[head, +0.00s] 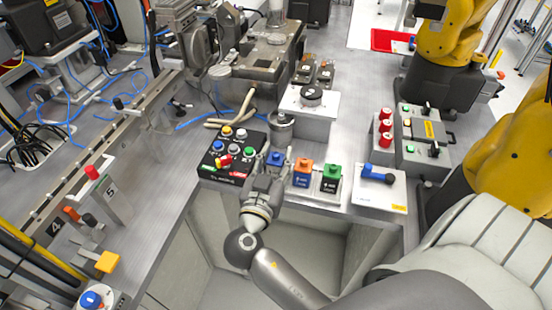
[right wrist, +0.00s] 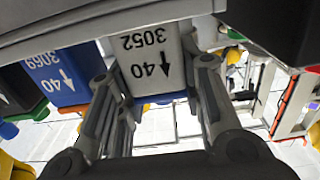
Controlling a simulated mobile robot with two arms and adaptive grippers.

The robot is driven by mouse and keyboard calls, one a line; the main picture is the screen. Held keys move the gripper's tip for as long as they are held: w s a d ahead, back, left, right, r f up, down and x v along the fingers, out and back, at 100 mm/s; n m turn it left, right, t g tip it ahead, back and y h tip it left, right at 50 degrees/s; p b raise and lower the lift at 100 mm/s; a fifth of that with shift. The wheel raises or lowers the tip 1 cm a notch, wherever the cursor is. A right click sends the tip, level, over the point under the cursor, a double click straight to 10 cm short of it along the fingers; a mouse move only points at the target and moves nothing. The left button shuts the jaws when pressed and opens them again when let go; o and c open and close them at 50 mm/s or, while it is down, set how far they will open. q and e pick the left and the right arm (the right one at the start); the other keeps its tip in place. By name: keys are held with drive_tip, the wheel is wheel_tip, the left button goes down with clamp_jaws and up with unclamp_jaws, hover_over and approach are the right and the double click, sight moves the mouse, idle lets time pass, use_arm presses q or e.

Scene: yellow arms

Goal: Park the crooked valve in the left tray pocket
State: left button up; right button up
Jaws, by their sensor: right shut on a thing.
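A valve with a blue cap (head: 276,157) stands at the left end of a row of three at the table's front edge. My right gripper (head: 267,168) reaches it from the front and is shut on it. In the right wrist view the held valve (right wrist: 155,60) is a grey block marked 40 and 3052, upside down between the fingers. Beside it stand an orange-capped valve (head: 304,167) and a green-capped valve (head: 332,174). The tray pockets are not clear to me, and I cannot tell which valve is crooked. My left gripper is out of view.
A button panel (head: 230,158) lies just left of the held valve. A plate with a blue handle (head: 378,175) is to the right of the row. Red cylinders (head: 386,128) and a control box (head: 428,130) stand farther right. An open recess (head: 300,245) lies below the table edge.

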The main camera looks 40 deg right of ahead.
drive_tip(key=shift+f, duration=0.15)
drive_tip(key=o, duration=1.1)
drive_tip(key=shift+o, duration=0.2)
drive_tip(key=v, duration=1.2)
